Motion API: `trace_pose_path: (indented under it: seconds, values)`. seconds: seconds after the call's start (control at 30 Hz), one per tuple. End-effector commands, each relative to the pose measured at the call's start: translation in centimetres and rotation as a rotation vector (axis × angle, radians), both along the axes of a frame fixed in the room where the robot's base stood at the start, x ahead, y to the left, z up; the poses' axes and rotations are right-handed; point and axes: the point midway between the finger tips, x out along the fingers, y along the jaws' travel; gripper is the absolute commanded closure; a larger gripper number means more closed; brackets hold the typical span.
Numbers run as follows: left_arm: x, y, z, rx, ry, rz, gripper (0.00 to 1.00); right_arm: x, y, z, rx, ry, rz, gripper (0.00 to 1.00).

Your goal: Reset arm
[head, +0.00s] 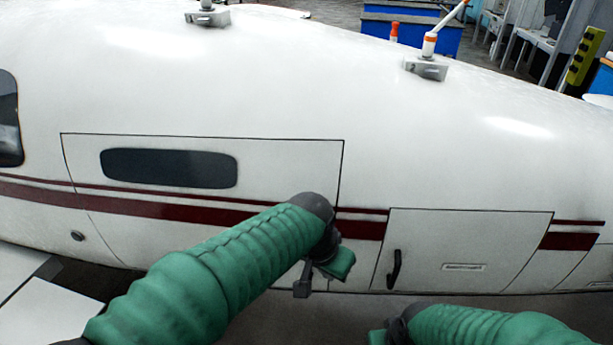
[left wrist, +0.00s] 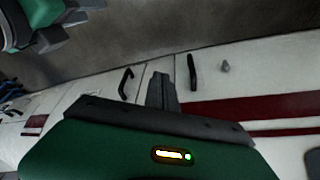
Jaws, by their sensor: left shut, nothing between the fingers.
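My left arm, in a green sleeve, reaches across the head view from the lower left. My left gripper (head: 303,284) points down in front of the white fuselage, by the lower right of the large door. The left wrist view shows its dark fingers (left wrist: 161,92) shut together, with nothing between them. My right arm (head: 475,328) lies at the bottom right of the head view, its gripper largely cut off by the frame edge. Part of a green and grey gripper (left wrist: 55,22) shows at the upper left of the left wrist view; its jaw state is unclear.
The white fuselage (head: 430,135) with a dark red stripe fills the head view. A black handle (head: 394,268) sits on the small hatch. Two black handles, one (left wrist: 125,83) left and one (left wrist: 192,72) right of the fingers, show in the wrist view. A wing (head: 50,312) is at lower left.

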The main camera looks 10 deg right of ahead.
Motion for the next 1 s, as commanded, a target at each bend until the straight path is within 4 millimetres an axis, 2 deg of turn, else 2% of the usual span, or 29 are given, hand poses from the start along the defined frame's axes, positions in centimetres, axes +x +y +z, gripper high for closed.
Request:
trace_pose_path:
  seconds: [0.07,0.13,0.23,0.3,0.4,0.5,0.63,1.0]
  values:
    - [0.3,2.6,-3.0,0.009,0.012,0.053,1.00,0.0,0.0,-1.7,0.000,0.001,0.000,0.64]
    - [0.3,6.4,-6.5,0.018,0.025,0.132,1.00,0.0,-0.1,-3.5,0.000,0.001,-0.001,0.64]
    - [-1.2,13.4,-12.5,0.025,0.049,0.282,1.00,0.0,-0.1,-6.4,0.000,0.001,-0.001,0.64]
    - [-3.3,18.2,-16.5,0.028,0.066,0.388,1.00,-0.1,-0.1,-8.3,0.000,0.002,-0.001,0.64]
    - [-6.9,23.5,-21.1,0.027,0.086,0.525,1.00,0.0,-0.1,-10.4,0.000,0.002,-0.001,0.64]
    - [-10.2,26.7,-24.1,0.025,0.101,0.621,1.00,0.0,-0.1,-11.6,0.000,0.001,-0.001,0.64]
    - [-12.2,28.3,-25.5,0.023,0.111,0.676,1.00,0.0,-0.1,-12.0,0.000,0.001,-0.001,0.64]
    - [-12.3,28.0,-25.3,0.027,0.113,0.678,1.00,0.0,-0.1,-11.7,0.000,0.001,-0.001,0.64]
